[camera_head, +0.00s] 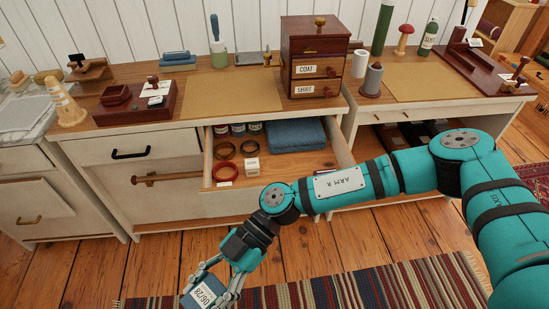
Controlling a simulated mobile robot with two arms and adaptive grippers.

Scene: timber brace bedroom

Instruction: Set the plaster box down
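My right arm comes in from the right, and its gripper (213,284) hangs low at the bottom of the view, in front of the open drawer. Its fingers are closed around a small blue box with a white label (204,293) reading "06/28", which I take to be the plaster box. The box is tilted, above the floor and rug, and its lower part is cut off by the picture edge. My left gripper is not in view.
The open drawer (212,179) holds jars, brown and red rings, a small white box (252,167) and a folded blue cloth (296,134). The worktop has two bare tan mats (225,95) (423,82). A dark red drawer cabinet (315,47) stands between them. A striped rug (330,285) lies below.

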